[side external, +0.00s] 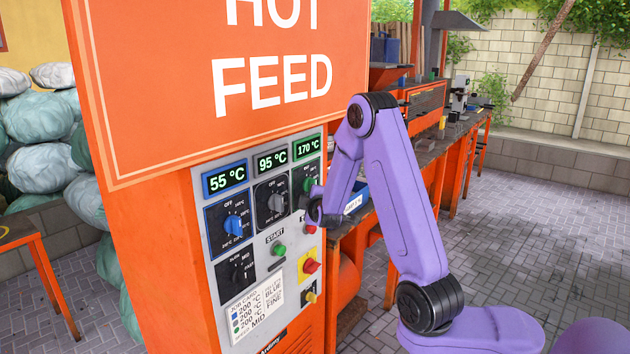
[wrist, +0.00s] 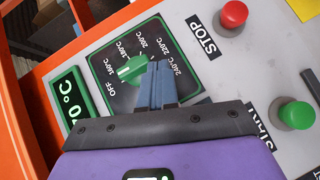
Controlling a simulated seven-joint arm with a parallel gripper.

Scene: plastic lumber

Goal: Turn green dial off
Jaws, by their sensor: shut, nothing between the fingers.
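The green dial (wrist: 130,70) sits on a dark square plate marked OFF and with temperatures up to 240 °C. It also shows in the side view (side external: 308,184), partly hidden by my gripper, under a display (side external: 308,148) reading 170 °C. My gripper (wrist: 157,78) is shut and empty, with its fingertips beside the dial at its right edge in the wrist view. I cannot tell whether they touch it. In the side view my gripper (side external: 318,205) is close to the panel's right side. The dial's exact pointer direction is hard to read.
The panel also holds a blue dial (side external: 233,226) under 55 °C and a grey dial (side external: 276,202) under 95 °C. A red STOP button (wrist: 233,14) and a green START button (wrist: 295,114) are near my gripper. A red emergency knob (side external: 311,266) is below. Open paving lies to the right.

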